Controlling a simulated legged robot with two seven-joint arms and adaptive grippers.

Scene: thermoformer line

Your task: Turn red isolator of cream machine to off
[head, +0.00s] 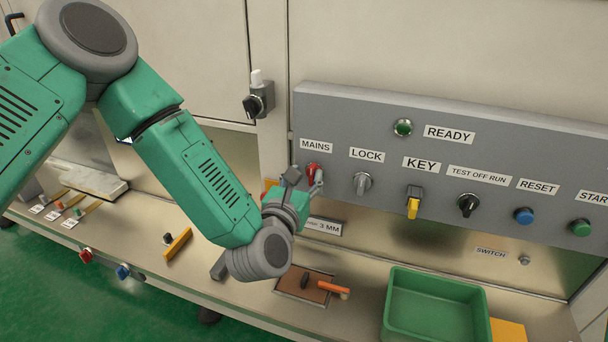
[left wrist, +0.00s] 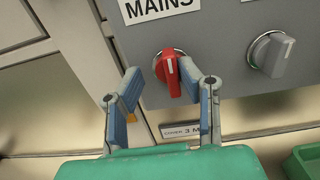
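The red isolator (head: 313,170) is a rotary knob under the MAINS label on the grey panel of the cream machine. In the left wrist view the red isolator (left wrist: 172,72) has its grip bar close to upright, slightly tilted. My left gripper (head: 304,184) is in front of it and partly hides it in the head view. In the left wrist view my left gripper (left wrist: 162,82) is open, with one finger on each side of the knob. The right finger is nearer the knob; the left has a clear gap. Contact cannot be told. My right gripper is not in view.
To the right on the panel are a grey LOCK knob (head: 362,183), a yellow key (head: 413,208), a black selector (head: 468,204) and blue (head: 523,215) and green buttons (head: 580,228). Below, a green bin (head: 436,283) and an orange-handled tool (head: 333,289) occupy the bench.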

